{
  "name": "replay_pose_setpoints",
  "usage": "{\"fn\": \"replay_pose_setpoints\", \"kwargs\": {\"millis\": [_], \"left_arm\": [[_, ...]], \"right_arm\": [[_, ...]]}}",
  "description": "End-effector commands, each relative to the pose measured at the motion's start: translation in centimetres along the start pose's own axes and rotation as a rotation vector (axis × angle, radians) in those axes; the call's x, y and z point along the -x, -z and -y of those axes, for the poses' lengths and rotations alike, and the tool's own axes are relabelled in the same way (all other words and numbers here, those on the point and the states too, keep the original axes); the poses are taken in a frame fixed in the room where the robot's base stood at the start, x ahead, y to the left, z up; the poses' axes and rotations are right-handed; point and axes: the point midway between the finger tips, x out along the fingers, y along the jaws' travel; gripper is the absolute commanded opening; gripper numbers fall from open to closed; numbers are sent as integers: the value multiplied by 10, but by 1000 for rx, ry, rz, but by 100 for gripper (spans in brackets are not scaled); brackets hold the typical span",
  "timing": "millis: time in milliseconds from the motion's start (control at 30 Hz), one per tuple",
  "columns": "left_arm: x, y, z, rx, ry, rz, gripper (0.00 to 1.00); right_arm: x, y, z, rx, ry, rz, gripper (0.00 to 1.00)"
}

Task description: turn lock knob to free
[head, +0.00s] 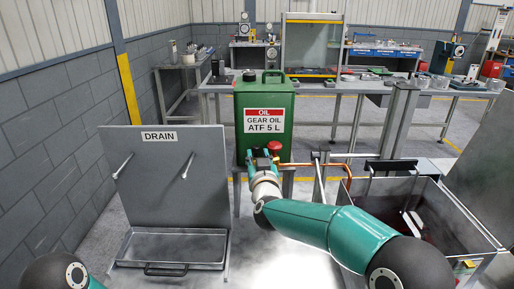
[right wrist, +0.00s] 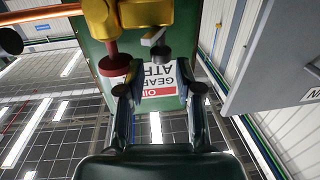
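A red knob (head: 274,145) shows in front of the green oil can in the head view. In the right wrist view the red knob (right wrist: 115,65) and a smaller black knob (right wrist: 160,52) on a short grey stem stick out from a brass-yellow body (right wrist: 140,14). I cannot tell for sure which is the lock knob. My right gripper (head: 262,163) reaches up to this spot. In its wrist view the gripper (right wrist: 160,90) is open, its fingertips apart with nothing between them, the black knob just beyond the gap. My left gripper is out of view.
The green oil can (head: 263,95) stands behind the knobs. A grey DRAIN panel with a tray (head: 172,248) is at left. A copper pipe (head: 335,167) and an open metal bin (head: 475,232) are at right. Workbenches (head: 330,88) line the back.

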Motion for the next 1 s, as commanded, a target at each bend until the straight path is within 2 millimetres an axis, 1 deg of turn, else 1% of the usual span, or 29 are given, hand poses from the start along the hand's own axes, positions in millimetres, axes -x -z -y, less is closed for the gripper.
{"fn": "replay_pose_setpoints", "kwargs": {"millis": [33, 100, 300, 667, 700, 867, 900, 1000], "left_arm": [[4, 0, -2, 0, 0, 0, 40], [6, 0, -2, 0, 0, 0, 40], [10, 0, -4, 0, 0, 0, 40], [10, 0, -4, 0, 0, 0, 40], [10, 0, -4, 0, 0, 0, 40], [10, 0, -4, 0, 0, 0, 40], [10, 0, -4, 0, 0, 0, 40], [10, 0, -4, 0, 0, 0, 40]], "right_arm": [[-8, 1, 0, 0, -1, 0, 35], [-15, 1, 0, 0, -1, 1, 35], [-29, 0, 1, 0, 1, 0, 35], [-32, 0, 1, 0, 2, 0, 35], [-32, 0, 2, 0, 2, 0, 28], [-32, 0, 2, 0, 2, 0, 2], [-32, 0, 2, 0, 2, 0, 0], [-32, 0, 2, 0, 1, 0, 0]]}}
